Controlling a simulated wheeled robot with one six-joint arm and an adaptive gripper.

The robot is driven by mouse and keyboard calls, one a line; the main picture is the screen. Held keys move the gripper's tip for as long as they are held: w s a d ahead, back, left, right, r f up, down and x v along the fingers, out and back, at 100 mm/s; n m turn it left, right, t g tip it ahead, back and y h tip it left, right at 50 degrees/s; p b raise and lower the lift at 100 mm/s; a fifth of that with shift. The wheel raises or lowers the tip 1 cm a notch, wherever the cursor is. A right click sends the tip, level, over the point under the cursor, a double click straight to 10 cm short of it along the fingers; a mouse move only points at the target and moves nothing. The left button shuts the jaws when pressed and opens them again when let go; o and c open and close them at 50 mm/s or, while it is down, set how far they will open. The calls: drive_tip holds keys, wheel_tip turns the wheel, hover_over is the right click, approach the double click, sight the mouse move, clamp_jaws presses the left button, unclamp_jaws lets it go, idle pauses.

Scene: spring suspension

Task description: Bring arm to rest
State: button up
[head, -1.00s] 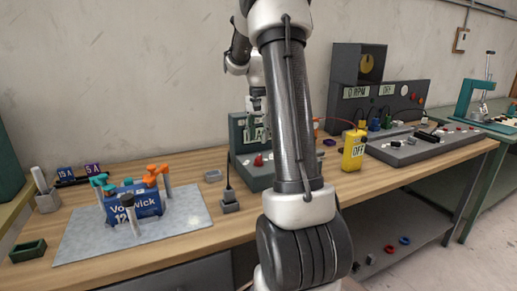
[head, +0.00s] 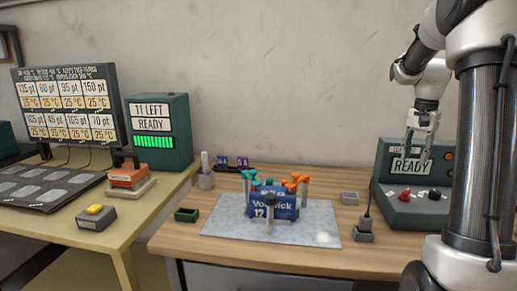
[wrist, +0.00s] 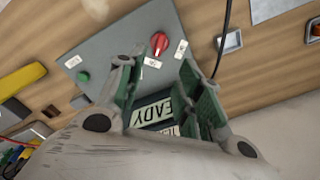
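My arm is raised on the right of the head view. My gripper (head: 418,150) points down in front of a dark green box with a screen reading READY (head: 410,166). In the wrist view its two green-padded fingers (wrist: 162,75) stand apart with nothing between them, so it is open and empty. How far the fingers are from the box is hard to tell.
A blue Volwick box (head: 270,203) with orange and teal tools stands on a grey mat (head: 225,222). A second table at left holds a display board (head: 68,100) and a green READY unit (head: 158,130).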

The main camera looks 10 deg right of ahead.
drive_tip(key=s+a+r+n+t, duration=0.1)
drive_tip(key=s+a+n, duration=0.4)
drive_tip(key=s+a, duration=0.5)
drive_tip(key=s+a+r+n+t, duration=0.1)
drive_tip(key=s+a+n+t, duration=0.2)
drive_tip(key=s+a+n, duration=0.3)
drive_tip(key=s+a, duration=0.5)
drive_tip(key=s, duration=0.2)
drive_tip(key=shift+s+r+n, duration=0.2)
drive_tip(key=shift+r+n, duration=0.05)
drive_tip(key=shift+n, duration=0.05)
drive_tip(key=shift+a, duration=0.1)
